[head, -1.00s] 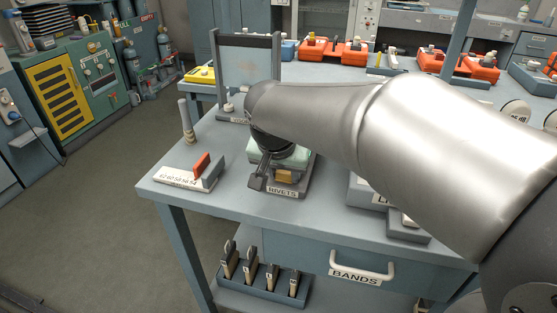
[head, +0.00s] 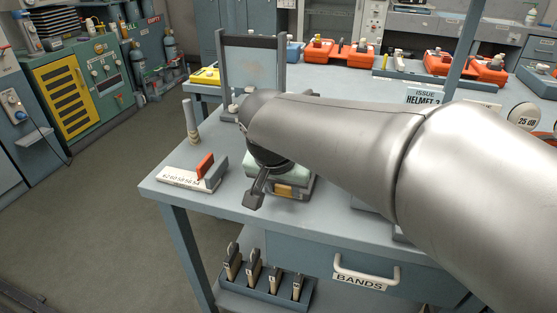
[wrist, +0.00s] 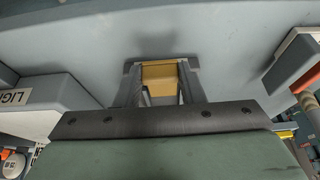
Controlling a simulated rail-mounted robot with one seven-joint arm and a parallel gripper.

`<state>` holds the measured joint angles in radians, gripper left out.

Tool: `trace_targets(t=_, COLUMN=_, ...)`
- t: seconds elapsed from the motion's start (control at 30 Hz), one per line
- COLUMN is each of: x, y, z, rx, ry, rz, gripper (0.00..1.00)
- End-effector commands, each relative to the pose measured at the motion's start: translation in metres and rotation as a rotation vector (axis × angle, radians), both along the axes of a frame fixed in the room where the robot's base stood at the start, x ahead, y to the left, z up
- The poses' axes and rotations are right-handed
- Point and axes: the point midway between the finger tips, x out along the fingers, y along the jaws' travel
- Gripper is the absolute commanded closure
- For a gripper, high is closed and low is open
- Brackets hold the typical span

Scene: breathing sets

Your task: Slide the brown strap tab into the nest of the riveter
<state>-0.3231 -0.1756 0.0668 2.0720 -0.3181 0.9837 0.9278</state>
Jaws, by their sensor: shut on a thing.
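My gripper (wrist: 160,82) has a green body and a dark crossbar, and its two grey fingers are closed on a small brown piece (wrist: 160,76), which looks like the strap tab. In the head view the same brown piece (head: 284,190) shows low under the green body, above the blue-grey table. The wrist view shows plain grey surface with a soft shadow beyond the fingertips. I cannot pick out the riveter or its nest clearly; the arm and gripper cover that part of the table. Whether the tab touches anything is not clear.
A white scale block with a red piece (head: 205,165) and an upright post (head: 190,121) stand left of my gripper. A framed panel (head: 252,75) stands behind. A grey box (wrist: 38,106) is at left in the wrist view.

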Motion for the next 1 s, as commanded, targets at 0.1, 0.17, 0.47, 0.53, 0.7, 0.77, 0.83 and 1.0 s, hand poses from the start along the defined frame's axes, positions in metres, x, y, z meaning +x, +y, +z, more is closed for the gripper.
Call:
trace_targets(t=0.1, x=-0.005, y=0.002, z=0.0, rx=0.0, ry=0.0, rz=0.001, gripper=0.89)
trace_targets(t=0.17, x=-0.007, y=0.003, z=-0.001, rx=0.0, ry=0.0, rz=0.001, gripper=0.89)
trace_targets(t=0.47, x=-0.013, y=0.006, z=0.0, rx=0.0, ry=0.0, rz=0.0, gripper=0.89)
trace_targets(t=0.53, x=-0.013, y=0.006, z=0.0, rx=0.0, ry=0.0, rz=0.0, gripper=0.89)
trace_targets(t=0.7, x=-0.013, y=0.006, z=0.0, rx=0.0, ry=0.0, rz=0.0, gripper=0.89)
trace_targets(t=0.77, x=-0.013, y=0.006, z=0.0, rx=0.0, ry=0.0, rz=0.0, gripper=0.89)
trace_targets(t=0.83, x=-0.013, y=0.006, z=0.0, rx=0.0, ry=0.0, rz=0.0, gripper=0.89)
trace_targets(t=1.0, x=-0.013, y=0.005, z=-0.001, rx=0.0, ry=0.0, rz=-0.001, gripper=0.89)
